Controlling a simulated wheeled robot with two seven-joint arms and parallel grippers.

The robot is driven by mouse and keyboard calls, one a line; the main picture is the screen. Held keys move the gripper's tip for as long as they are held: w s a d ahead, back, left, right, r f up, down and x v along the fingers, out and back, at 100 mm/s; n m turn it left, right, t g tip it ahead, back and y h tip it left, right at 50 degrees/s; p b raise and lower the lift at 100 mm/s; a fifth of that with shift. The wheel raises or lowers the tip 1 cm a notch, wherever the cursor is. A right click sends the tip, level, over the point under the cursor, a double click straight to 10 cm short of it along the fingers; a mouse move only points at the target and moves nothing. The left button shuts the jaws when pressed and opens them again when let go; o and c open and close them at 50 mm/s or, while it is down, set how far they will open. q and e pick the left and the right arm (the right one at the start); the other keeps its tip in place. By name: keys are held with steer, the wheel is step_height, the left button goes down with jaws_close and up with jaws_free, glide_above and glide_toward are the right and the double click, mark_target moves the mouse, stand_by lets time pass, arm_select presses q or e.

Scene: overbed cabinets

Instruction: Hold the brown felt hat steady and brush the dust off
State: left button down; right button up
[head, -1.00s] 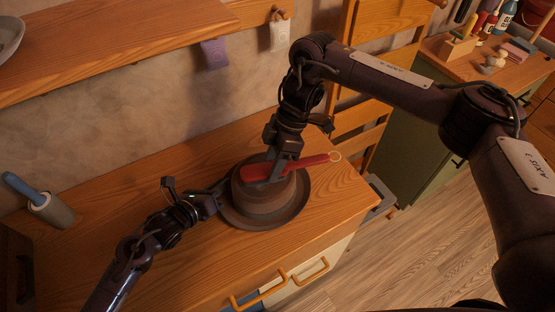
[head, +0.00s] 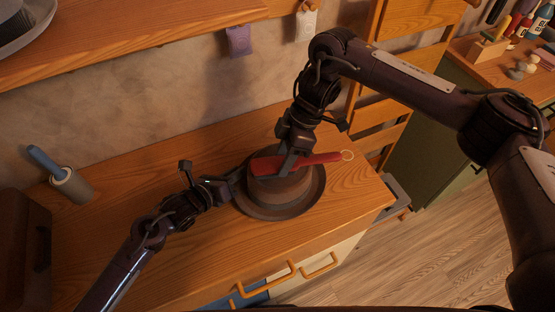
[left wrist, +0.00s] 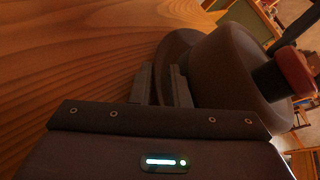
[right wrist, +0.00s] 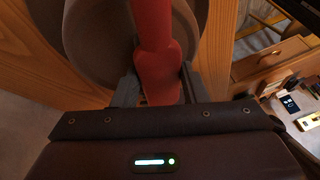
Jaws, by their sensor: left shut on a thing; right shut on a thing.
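The brown felt hat (head: 290,203) sits crown up on the wooden cabinet top. It also shows in the left wrist view (left wrist: 228,62) and the right wrist view (right wrist: 98,38). My left gripper (head: 234,187) is shut on the hat's brim at its left side; the left wrist view shows the fingers (left wrist: 163,82) at the brim. My right gripper (head: 287,168) is shut on a red brush (head: 320,159) with a ring at its handle end. The brush lies across the top of the crown; it also shows in the right wrist view (right wrist: 155,45). Its underside and any dust are hidden.
A grey holder with a blue-handled item (head: 72,186) stands at the left of the cabinet top (head: 130,175). A shelf (head: 130,32) with a grey hat (head: 22,28) hangs above. Purple and white tags (head: 238,41) hang below it. A wooden ladder-like frame stands at right.

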arm_select(q)
steer(key=shift+f, duration=0.1)
arm_select(e)
steer(key=shift+w+d, duration=0.5)
steer(key=shift+d, duration=0.4)
steer(key=shift+w+d, duration=0.45)
steer(key=shift+d, duration=0.4)
steer(key=shift+w+d, duration=0.5)
steer(key=shift+d, duration=0.4)
step_height(320, 180, up, 6)
steer(key=shift+w, duration=0.1)
arm_select(q)
steer(key=shift+s, duration=0.1)
arm_select(e)
step_height(320, 180, up, 3)
